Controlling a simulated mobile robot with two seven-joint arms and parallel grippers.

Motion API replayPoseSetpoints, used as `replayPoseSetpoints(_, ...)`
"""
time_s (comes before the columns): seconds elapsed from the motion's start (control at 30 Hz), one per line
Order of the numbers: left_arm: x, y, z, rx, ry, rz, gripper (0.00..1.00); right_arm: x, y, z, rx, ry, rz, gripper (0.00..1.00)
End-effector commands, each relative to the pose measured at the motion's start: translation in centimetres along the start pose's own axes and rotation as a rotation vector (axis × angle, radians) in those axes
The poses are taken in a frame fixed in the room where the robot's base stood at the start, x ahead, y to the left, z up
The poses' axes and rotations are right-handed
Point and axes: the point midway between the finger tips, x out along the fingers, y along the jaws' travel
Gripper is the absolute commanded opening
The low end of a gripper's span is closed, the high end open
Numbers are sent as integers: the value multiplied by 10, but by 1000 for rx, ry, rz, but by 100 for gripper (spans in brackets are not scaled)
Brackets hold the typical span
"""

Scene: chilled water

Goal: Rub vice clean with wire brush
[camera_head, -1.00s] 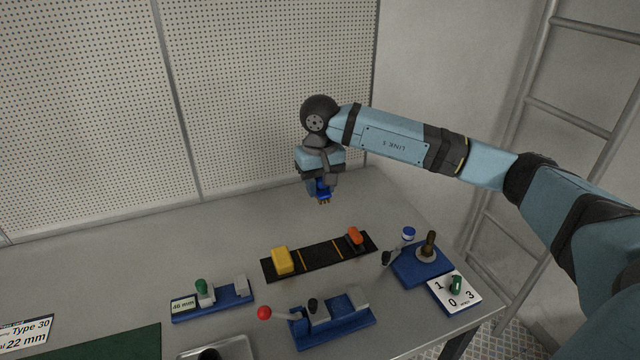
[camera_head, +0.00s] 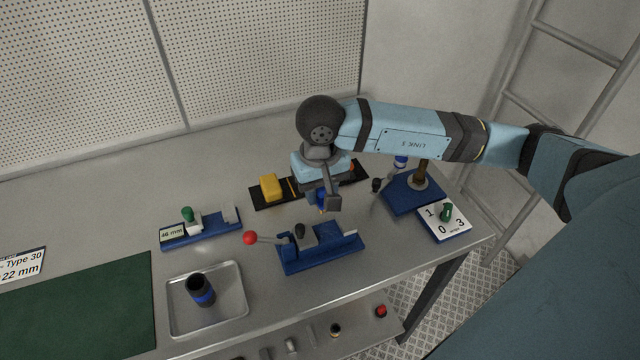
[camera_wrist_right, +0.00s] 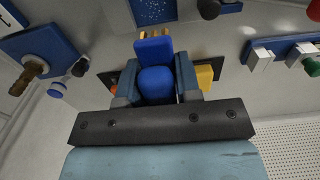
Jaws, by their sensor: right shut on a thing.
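My right gripper (camera_head: 323,199) is shut on the wire brush, whose blue handle (camera_wrist_right: 155,82) and brass bristles (camera_wrist_right: 168,34) show in the right wrist view. In the head view the brush hangs just above and behind the vice, apart from it as far as I can tell. Part of a blue speckled base (camera_wrist_right: 153,10), seemingly the vice, is cut off at the top of the wrist view. My left gripper is out of view.
A black mat (camera_head: 262,200) with a yellow block (camera_head: 271,187) lies behind the vice. A blue gauge stand (camera_head: 200,229) is left; a metal tray (camera_head: 233,309) holds a dark cylinder (camera_head: 200,290). A blue base (camera_head: 411,193) and number card (camera_head: 444,220) are right.

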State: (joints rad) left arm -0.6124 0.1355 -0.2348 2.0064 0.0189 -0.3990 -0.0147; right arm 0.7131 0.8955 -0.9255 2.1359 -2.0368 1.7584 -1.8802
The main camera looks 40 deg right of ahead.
Motion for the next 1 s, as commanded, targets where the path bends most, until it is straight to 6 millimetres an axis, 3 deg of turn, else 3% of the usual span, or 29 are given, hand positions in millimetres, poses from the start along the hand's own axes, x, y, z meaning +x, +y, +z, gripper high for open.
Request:
replayPoseSetpoints(0.27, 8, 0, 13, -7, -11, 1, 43, 4, 0, 0, -1, 2, 1, 12)
replayPoseSetpoints(0.6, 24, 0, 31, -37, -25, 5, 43, 36, 0, 0, 0, 1, 0, 12)
replayPoseSetpoints(1.0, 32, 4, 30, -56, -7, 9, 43, 58, 0, 0, 0, 0, 0, 12)
